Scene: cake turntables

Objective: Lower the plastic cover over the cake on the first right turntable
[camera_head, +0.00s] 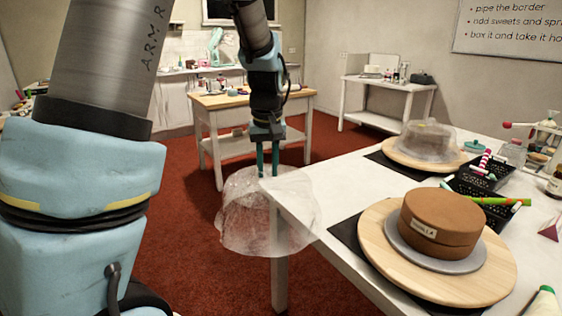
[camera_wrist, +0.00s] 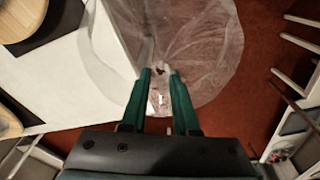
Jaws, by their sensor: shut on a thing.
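My gripper (camera_head: 267,166) is shut on the top of the clear plastic cover (camera_head: 262,222), which hangs beside the left edge of the white table. In the wrist view the gripper (camera_wrist: 160,72) holds the cover (camera_wrist: 205,35), which overlaps the table edge in the picture. A brown cake (camera_head: 436,220) with a small label sits on a grey board (camera_head: 410,252) on the nearer wooden turntable (camera_head: 375,232), uncovered. The cover is to the left of this cake. A farther turntable (camera_head: 395,154) bears a cake under another clear cover (camera_head: 430,136).
The white table (camera_head: 320,190) holds black baskets (camera_head: 475,185) with colored sticks, right of the turntables. Bottles (camera_head: 555,183) stand at its right edge. A wooden table (camera_head: 205,101) stands behind my gripper. Red floor lies open to the left.

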